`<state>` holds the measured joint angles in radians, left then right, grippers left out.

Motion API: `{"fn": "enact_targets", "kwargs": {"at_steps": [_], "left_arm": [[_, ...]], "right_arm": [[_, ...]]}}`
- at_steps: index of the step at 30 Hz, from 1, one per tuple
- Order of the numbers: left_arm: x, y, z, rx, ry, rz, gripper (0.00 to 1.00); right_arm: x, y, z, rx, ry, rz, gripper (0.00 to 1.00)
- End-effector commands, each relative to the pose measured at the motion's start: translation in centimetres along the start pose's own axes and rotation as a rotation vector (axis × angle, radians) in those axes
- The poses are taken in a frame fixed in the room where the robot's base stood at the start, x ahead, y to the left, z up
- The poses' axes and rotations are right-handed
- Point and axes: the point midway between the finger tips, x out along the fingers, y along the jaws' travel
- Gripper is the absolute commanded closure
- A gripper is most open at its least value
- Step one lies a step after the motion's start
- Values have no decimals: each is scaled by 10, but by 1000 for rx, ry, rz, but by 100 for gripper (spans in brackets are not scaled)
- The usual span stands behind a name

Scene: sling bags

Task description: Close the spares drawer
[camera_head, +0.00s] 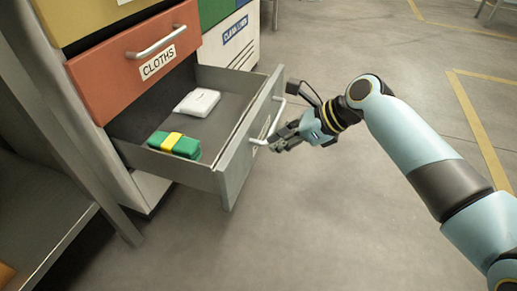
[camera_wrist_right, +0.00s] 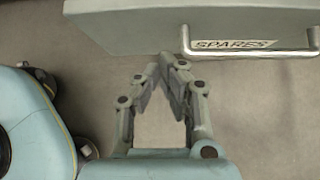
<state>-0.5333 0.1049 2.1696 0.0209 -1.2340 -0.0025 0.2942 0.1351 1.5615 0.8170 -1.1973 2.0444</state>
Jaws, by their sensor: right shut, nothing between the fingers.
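The grey spares drawer (camera_head: 232,168) stands pulled out of the cabinet in the head view. The drawer front has a bar handle (camera_head: 273,122). In the right wrist view, the drawer front (camera_wrist_right: 140,27) carries a SPARES label (camera_wrist_right: 230,44) behind the handle (camera_wrist_right: 260,53). My right gripper (camera_head: 275,142) is shut and empty just outside the front, near the handle's lower end. In the right wrist view its fingertips (camera_wrist_right: 160,62) meet left of the handle. I cannot tell whether they touch the front. My left gripper is out of view.
An orange CLOTHS drawer (camera_head: 135,58) sits above, pushed in farther than the spares drawer. A grey metal shelf frame (camera_head: 60,130) stands at the left. The floor (camera_head: 300,230) in front is clear.

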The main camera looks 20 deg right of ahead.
Motion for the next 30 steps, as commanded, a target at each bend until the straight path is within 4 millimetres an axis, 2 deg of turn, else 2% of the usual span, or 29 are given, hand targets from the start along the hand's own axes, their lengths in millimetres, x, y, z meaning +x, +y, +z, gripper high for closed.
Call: {"fn": "enact_targets", "kwargs": {"at_steps": [1, 2, 3, 9, 15, 27, 30], "left_arm": [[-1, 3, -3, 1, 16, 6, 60], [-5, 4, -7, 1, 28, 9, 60], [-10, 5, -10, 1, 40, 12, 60], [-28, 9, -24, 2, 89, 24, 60], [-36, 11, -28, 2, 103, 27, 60], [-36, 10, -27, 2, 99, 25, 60], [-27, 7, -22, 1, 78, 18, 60]], "right_arm": [[16, 2, -6, 4, 1, 5, 100], [21, 2, -5, 4, 1, 5, 100], [25, 1, 3, 1, -2, 2, 100], [39, 1, 21, 1, 0, 1, 100], [40, 0, 28, -1, 1, -1, 100], [38, 0, 29, -1, 0, -2, 100], [35, 0, 30, -1, -1, -2, 100]]}}
